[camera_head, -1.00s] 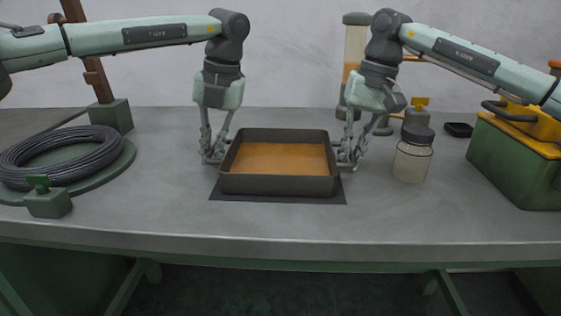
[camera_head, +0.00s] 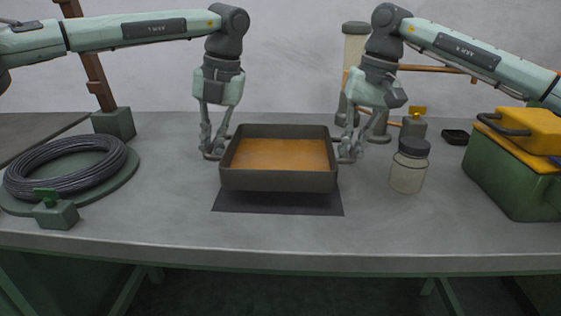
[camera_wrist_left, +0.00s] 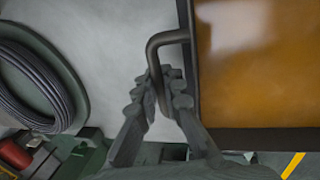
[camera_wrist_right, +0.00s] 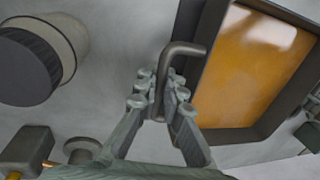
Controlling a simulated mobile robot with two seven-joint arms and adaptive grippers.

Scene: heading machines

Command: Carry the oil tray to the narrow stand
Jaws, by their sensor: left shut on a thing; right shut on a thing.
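The oil tray (camera_head: 278,181) is a dark rectangular pan of amber oil, held level a little above a dark mat on the bench. My left gripper (camera_head: 214,152) is shut on the tray's left handle, and the left wrist view shows the fingers around the bent bar (camera_wrist_left: 166,62). My right gripper (camera_head: 348,154) is shut on the right handle (camera_wrist_right: 172,72), seen between the fingers in the right wrist view. I cannot make out the narrow stand in any view.
The dark mat (camera_head: 278,203) lies under the tray. A jar with a dark lid (camera_head: 408,172) stands close to the right gripper. A green toolbox (camera_head: 507,172) is at the right. A cable coil (camera_head: 66,166) lies at the left, with a small green-topped block (camera_head: 56,212). The bench front is clear.

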